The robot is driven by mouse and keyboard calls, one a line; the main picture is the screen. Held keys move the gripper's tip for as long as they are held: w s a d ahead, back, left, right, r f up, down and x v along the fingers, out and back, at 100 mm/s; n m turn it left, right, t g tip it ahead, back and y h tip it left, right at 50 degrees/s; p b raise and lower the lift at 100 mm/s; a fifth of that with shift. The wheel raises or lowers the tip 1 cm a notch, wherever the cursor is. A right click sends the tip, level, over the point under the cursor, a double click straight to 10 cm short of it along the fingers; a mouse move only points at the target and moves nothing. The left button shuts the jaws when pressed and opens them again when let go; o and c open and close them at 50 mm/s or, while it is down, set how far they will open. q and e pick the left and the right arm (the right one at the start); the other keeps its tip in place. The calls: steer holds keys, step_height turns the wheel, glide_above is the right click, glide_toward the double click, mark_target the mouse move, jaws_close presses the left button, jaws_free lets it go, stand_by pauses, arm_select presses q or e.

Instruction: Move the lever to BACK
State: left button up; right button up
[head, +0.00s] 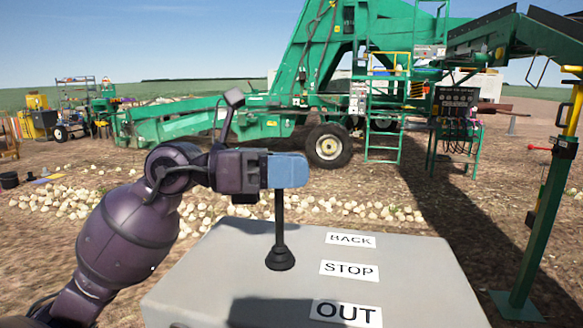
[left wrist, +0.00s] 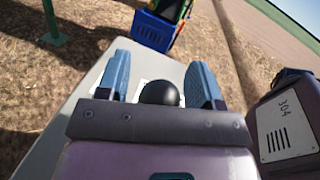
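A black lever (head: 280,225) stands roughly upright from a round black base on the top of a grey control box (head: 410,270). White labels on the box read BACK (head: 351,240), STOP (head: 349,270) and OUT (head: 345,313), from far to near. My left gripper (head: 290,170), with blue fingers, is at the lever's top and hides its knob in the head view. In the left wrist view the round black knob (left wrist: 159,93) sits between the two spread fingers, with narrow gaps on both sides. My right gripper is not in view.
A large green machine (head: 280,85) with wheels and a ladder stands behind the box. A green post (head: 540,220) with a red-knobbed handle stands at the right. A row of onions (head: 100,200) lies on the soil. The air above the box's right side is clear.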

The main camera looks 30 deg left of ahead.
arm_select(q)
steer(key=c, duration=0.7)
jaws_close()
steer(key=w+a+f+n+p, duration=0.1)
steer(key=w+n+p, duration=0.2)
steer(key=w, duration=0.3)
steer(key=shift+a+f+n+g+y+p, duration=0.3)
steer(key=shift+a+f+n+y, duration=0.1)
steer(key=shift+n, duration=0.5)
steer(key=shift+o, duration=2.4)
jaws_free()
steer(key=shift+w, duration=0.15)
steer(key=shift+o, duration=1.2)
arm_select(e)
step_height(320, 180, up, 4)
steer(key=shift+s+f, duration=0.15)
